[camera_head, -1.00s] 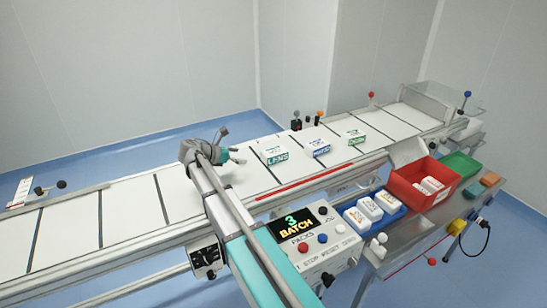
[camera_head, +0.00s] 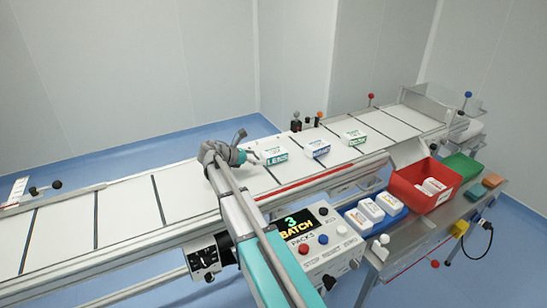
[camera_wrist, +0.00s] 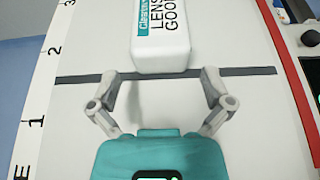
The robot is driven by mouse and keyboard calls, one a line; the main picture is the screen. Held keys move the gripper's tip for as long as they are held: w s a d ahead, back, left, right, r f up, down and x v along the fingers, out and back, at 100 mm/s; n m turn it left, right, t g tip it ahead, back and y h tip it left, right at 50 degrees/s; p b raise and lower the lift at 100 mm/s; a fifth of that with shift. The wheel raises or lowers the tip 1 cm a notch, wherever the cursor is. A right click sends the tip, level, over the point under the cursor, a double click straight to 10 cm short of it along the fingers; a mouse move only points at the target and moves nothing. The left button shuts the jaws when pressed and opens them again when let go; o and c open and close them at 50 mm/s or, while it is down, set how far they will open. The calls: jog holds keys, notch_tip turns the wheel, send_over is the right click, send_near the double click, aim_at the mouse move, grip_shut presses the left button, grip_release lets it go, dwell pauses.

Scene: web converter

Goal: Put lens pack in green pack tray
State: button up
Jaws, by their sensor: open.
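In the head view my gripper (camera_head: 250,156) is just left of the pack. The green tray (camera_head: 462,165) is on the side table at the right, behind the red bin.
Two other packs, blue-marked (camera_head: 317,149) and green-marked (camera_head: 353,138), lie further along the conveyor. A red bin (camera_head: 410,187) and a blue tray (camera_head: 392,219) with white packs stand on the side table. A control box (camera_head: 315,245) is in front of the conveyor.

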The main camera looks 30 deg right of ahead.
aim_at(270, 152)
jog(key=shift+b+x, duration=0.95)
jog(key=shift+x, duration=1.6)
jog(key=shift+c, duration=0.3)
jog(key=c, duration=1)
jog(key=shift+r, duration=0.1)
notch_tip(270, 152, up, 3)
jog(key=p, duration=0.2)
jog(key=shift+f+p, duration=0.2)
jog(key=shift+p, duration=0.2)
jog(key=s+d+r+p, duration=0.2)
jog(key=s+r+p, duration=0.1)
jog(key=s, duration=0.1)
jog(key=s+d+r+p, duration=0.3)
jog(key=s+r+p, duration=0.1)
jog(key=s+d+r+p, duration=0.2)
jog(key=s+r+p, duration=0.1)
jog(key=s, duration=0.1)
jog(key=shift+d+r, duration=0.15)
jog(key=shift+d, duration=0.1)
